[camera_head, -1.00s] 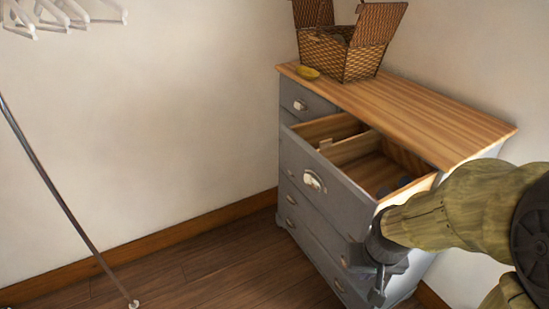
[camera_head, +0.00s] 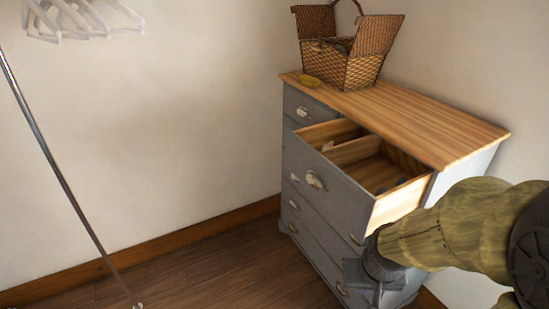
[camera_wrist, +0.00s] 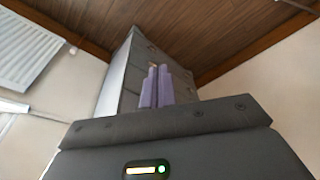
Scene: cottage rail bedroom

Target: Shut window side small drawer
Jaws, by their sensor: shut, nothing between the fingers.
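A grey dresser (camera_head: 310,225) with a wooden top stands in the corner. Its right-hand small top drawer (camera_head: 345,183) is pulled well out, its pale wooden inside showing. The left-hand small top drawer (camera_head: 305,108) looks shut. The frames do not show which side the window is on.
A few small dark things (camera_head: 402,181) lie in the open drawer. A metal rail (camera_head: 62,180) with white hangers stands left. The floor (camera_head: 215,265) between is clear.

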